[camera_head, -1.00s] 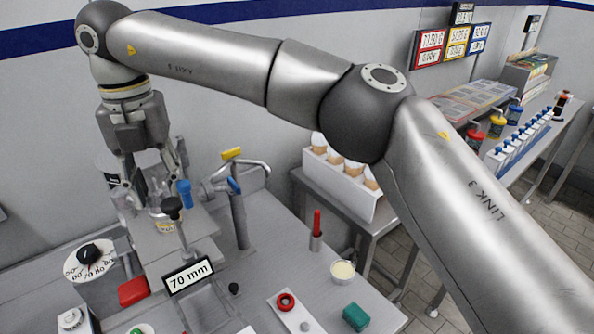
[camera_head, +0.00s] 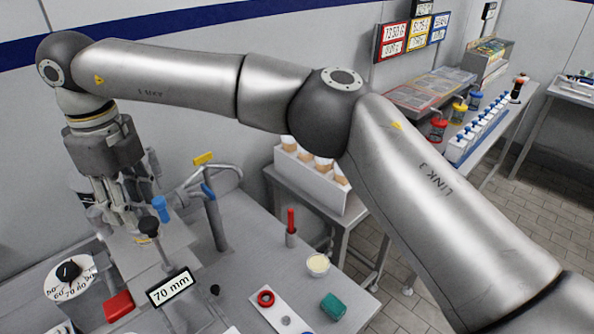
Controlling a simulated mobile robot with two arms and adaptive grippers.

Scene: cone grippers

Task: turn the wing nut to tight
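My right gripper (camera_head: 122,222) points down over the grey raised block (camera_head: 183,238) of the bench fixture at the left. Its several fingers hide what lies between them, so I cannot tell whether they touch or hold anything. I cannot pick out a wing nut for certain; it may be hidden there. A blue-capped post (camera_head: 161,209) and a black knob (camera_head: 148,227) stand just right of the fingers. A "70 mm" sign (camera_head: 171,287) stands in front. My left gripper is not in view.
A numbered dial (camera_head: 68,272) and a red block (camera_head: 118,306) are at front left. A bent-pipe stand with yellow and blue handles (camera_head: 216,222) rises right of the gripper. A red stick (camera_head: 291,222), cream cup (camera_head: 318,264) and green block (camera_head: 333,306) stand further right.

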